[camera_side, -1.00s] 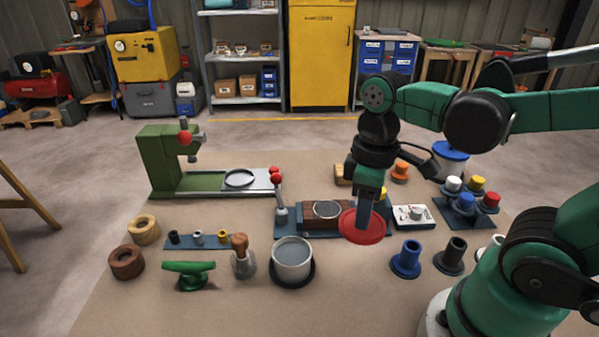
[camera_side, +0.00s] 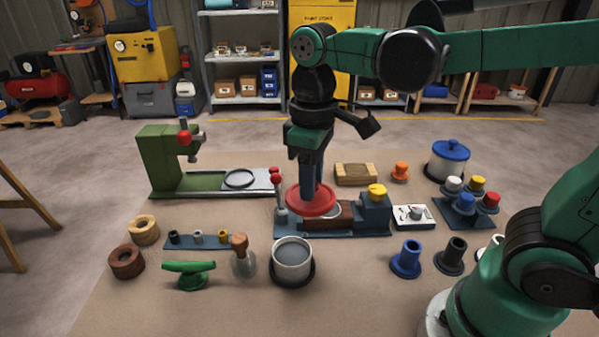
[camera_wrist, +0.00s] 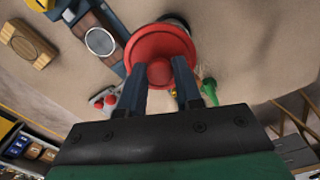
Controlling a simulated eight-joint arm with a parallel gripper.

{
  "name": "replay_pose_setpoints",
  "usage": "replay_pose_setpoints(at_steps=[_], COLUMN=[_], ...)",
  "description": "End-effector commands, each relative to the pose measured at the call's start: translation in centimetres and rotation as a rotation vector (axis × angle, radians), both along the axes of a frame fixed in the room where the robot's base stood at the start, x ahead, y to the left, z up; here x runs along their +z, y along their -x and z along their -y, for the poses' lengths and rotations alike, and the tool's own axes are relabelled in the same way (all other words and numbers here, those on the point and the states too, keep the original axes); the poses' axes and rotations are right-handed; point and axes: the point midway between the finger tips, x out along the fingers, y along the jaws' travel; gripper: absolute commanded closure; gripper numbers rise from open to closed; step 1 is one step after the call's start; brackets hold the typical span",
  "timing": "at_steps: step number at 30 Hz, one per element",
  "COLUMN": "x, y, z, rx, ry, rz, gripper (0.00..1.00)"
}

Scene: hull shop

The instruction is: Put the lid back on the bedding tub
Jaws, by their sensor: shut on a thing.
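My gripper (camera_side: 312,190) is shut on the knob of the red lid (camera_side: 312,203) and holds it roughly level over the left end of the blue-based vise, beside its red-knobbed lever. Whether the lid touches the lever I cannot tell. In the wrist view the lid (camera_wrist: 160,47) is between my fingers (camera_wrist: 160,82). The bedding tub (camera_side: 292,272), a light round tub with grey filling, stands open on a dark round base in front of the lid. In the wrist view only a dark rim shows behind the lid, likely the tub's base.
The vise (camera_side: 345,229) has a wooden block and yellow knob. A green press (camera_side: 160,165) stands back left. Blue (camera_side: 406,260) and black holders stand right. A blue-lidded pot (camera_side: 449,165) is back right.

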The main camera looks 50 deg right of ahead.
Motion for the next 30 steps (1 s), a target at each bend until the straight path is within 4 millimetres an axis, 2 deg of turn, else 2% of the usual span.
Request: replay_pose_setpoints(at_steps=[3, 8, 14, 24, 30], x=[-1.7, -3.0, -4.3, -7.8, -9.0], y=[-1.1, -1.5, -1.6, -1.6, -1.6], z=[-1.5, -2.4, -2.5, -2.4, -2.4], rx=[0.003, 0.001, -0.001, -0.001, -0.001], ry=[0.000, 0.000, 0.000, 0.000, 0.000], rz=[0.000, 0.000, 0.000, 0.000, 0.000], gripper=[1.00, 1.00, 1.00, 1.00, 1.00])
